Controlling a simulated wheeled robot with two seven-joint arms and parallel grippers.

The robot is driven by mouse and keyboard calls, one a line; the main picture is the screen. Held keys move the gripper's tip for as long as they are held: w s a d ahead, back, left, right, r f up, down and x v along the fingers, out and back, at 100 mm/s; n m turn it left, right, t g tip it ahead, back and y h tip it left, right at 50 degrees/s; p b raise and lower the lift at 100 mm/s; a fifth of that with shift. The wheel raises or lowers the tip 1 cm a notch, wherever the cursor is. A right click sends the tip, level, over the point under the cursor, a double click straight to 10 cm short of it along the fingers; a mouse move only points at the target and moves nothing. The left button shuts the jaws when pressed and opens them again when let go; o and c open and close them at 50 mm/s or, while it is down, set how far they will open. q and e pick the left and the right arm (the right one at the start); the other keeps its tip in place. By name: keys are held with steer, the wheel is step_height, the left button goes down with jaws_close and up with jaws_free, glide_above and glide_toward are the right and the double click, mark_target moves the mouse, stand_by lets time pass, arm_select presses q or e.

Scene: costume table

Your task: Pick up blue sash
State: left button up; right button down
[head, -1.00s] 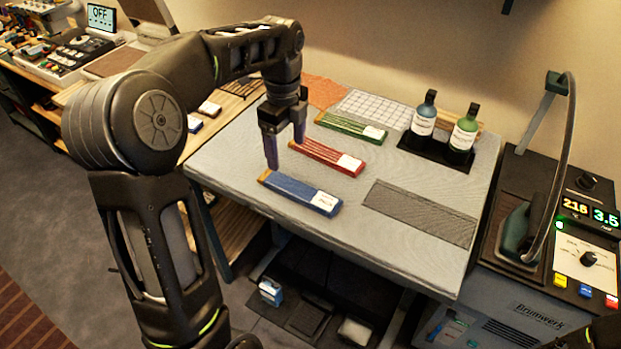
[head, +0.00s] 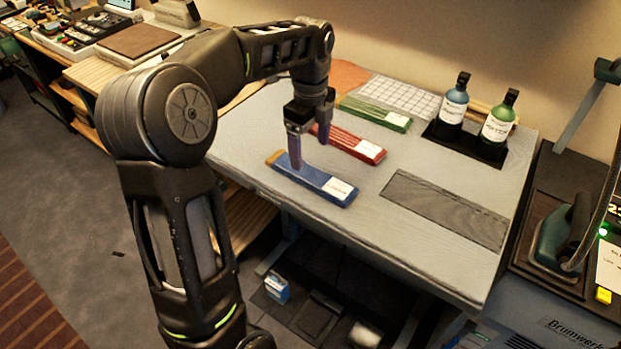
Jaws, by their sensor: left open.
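The blue sash (head: 315,184) is a flat folded strip with a white label and a tan left end. It lies on the grey table (head: 374,237) near its front left edge. My left gripper (head: 309,153) is open and points down. Its near finger overlaps the blue sash in the picture, toward the sash's left half. The far finger shows near the left end of the red sash (head: 352,144). I cannot tell whether either finger touches a sash. My right gripper is not in view.
A green sash (head: 373,114) lies behind the red one. Two bottles (head: 453,103) (head: 498,118) stand in a black holder at the back right. A dark grey mat (head: 445,208) lies at the front right, bare. An iron (head: 562,235) stands right of the table.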

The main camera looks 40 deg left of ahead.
mark_target(310, 174)
arm_select(q)
steer(key=shift+f, duration=1.3)
steer(key=shift+w+a+f+p, duration=0.1)
steer(key=shift+f+p, duration=0.2)
steer(key=shift+f, duration=1)
steer(key=shift+a+f+p, duration=0.1)
steer(key=shift+f+p, duration=0.15)
steer(key=shift+f, duration=1.05)
steer(key=shift+d, duration=0.1)
steer(key=c, duration=1.5)
steer(key=shift+r, duration=0.1)
